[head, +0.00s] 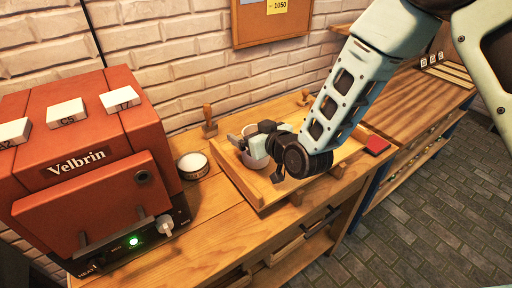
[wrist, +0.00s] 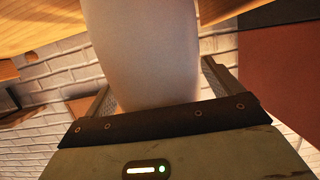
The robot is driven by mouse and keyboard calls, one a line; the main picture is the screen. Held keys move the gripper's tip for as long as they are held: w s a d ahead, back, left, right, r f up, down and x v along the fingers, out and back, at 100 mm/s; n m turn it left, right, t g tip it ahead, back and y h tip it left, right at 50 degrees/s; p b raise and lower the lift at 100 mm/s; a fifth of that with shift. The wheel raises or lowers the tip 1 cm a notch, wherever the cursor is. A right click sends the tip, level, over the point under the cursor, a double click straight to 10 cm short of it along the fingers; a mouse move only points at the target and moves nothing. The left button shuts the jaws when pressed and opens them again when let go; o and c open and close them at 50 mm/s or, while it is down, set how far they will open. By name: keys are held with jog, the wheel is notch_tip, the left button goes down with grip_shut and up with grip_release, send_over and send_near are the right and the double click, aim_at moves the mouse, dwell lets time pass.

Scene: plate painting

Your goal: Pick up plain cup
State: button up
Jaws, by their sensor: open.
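The plain cup (head: 250,160) is white and stands in a wooden tray (head: 242,187) on the bench, partly hidden behind my gripper (head: 262,143) in the head view. In the wrist view the pale, unmarked side of the cup (wrist: 145,45) fills the upper middle. My gripper (wrist: 155,78) is open, with one finger on each side of the cup. I cannot tell whether either finger touches it. The cup's base and full rim are not clear in either view.
A red kiln-like machine (head: 88,165) marked Velbrin stands at the left. A small round white-topped tin (head: 192,165) sits between it and the tray. Wooden stamps (head: 209,122) stand behind the tray, by the brick wall. A red pad (head: 377,144) lies at right. The bench front is clear.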

jog(key=shift+c, duration=0.3)
jog(key=c, duration=1.2)
jog(key=shift+r, duration=0.1)
